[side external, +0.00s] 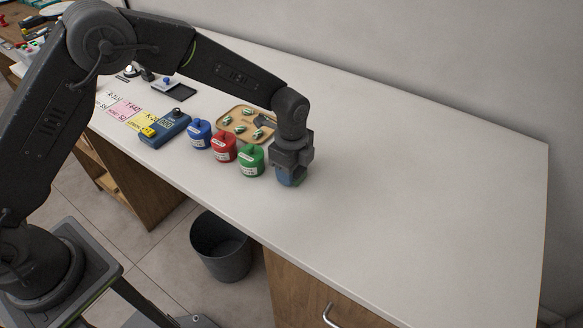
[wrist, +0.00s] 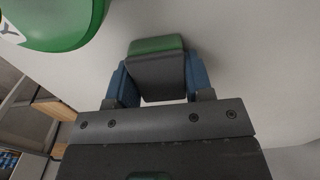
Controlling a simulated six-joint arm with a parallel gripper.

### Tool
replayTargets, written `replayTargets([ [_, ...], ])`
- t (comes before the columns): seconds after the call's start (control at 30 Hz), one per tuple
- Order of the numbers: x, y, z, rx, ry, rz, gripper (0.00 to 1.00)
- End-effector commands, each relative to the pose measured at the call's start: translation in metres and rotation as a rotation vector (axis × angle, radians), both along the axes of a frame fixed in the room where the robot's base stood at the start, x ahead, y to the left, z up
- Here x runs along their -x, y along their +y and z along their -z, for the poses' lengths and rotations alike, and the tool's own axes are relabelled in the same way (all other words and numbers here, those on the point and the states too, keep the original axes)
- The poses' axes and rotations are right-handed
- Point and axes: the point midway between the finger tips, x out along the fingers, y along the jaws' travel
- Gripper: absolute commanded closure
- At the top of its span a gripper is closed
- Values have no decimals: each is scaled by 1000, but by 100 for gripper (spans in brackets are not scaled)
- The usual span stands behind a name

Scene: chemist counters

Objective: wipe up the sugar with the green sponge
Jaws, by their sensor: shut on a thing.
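My gripper (side external: 291,176) is low over the white counter (side external: 420,190), just right of the green pot. In the wrist view its blue fingers (wrist: 157,82) are shut on the sides of the green sponge (wrist: 156,45), a block with a green strip and a dark grey face. In the side view the gripper mostly hides the sponge, and only a sliver of green shows at the fingertips. I cannot tell whether the sponge touches the counter. I cannot make out any sugar against the white surface in either view.
A green pot (side external: 251,161), a red pot (side external: 223,148) and a blue pot (side external: 199,134) stand left of my gripper. Behind them lies a tan tray (side external: 233,112) with small items. A blue scale (side external: 165,130) is further left. A bin (side external: 221,250) stands below. The counter's right side looks clear.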

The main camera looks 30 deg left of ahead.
Motion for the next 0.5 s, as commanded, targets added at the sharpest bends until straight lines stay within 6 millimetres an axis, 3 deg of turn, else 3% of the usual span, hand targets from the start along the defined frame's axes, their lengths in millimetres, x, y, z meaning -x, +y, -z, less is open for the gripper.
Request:
replayTargets([
  [0.5,49,0,1,-1,4,1,75],
])
